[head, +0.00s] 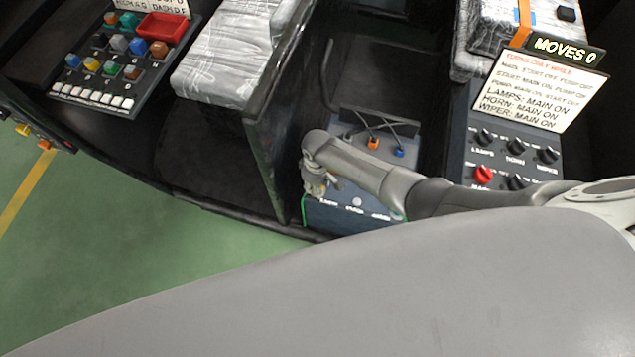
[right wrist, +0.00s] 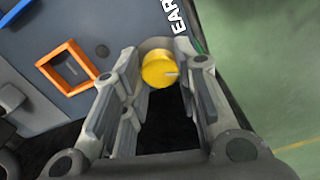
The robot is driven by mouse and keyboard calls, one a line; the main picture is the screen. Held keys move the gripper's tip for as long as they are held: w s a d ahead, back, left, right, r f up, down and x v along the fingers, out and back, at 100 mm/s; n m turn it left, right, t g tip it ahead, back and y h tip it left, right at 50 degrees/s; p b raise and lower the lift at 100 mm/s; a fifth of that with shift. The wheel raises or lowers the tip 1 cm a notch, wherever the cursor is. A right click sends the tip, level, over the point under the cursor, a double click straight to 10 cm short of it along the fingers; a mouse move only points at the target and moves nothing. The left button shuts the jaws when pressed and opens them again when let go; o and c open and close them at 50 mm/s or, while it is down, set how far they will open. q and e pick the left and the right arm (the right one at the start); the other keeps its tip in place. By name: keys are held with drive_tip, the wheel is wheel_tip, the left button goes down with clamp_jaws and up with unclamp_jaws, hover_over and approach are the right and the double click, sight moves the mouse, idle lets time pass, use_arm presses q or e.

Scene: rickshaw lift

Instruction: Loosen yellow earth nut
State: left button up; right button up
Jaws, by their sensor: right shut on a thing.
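The yellow earth nut (right wrist: 158,72) is a round yellow knob with a pale slot mark, seen in the right wrist view beside white lettering that begins "EAR" (right wrist: 172,15). My right gripper (right wrist: 158,56) has its two fingers on either side of the nut and is shut on it. In the head view my right gripper (head: 315,185) points down at the left end of a blue-grey panel (head: 345,215) with small white labels. The nut is hidden there behind the gripper. My left gripper is in neither view.
An orange square frame (right wrist: 67,67) lies beside the nut. Orange (head: 373,143) and blue (head: 399,152) connectors with dark cables sit behind the panel. A knob panel (head: 510,160) stands right, a button panel (head: 115,60) far left. Green floor (head: 130,250) is open at left.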

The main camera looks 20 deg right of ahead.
drive_tip(key=n, duration=0.5)
drive_tip(key=shift+n, duration=0.4)
idle(0.4)
drive_tip(key=o, duration=1.1)
drive_tip(key=shift+c, duration=0.2)
drive_tip(key=shift+r, duration=0.15)
wheel_tip(320, 180, up, 12)
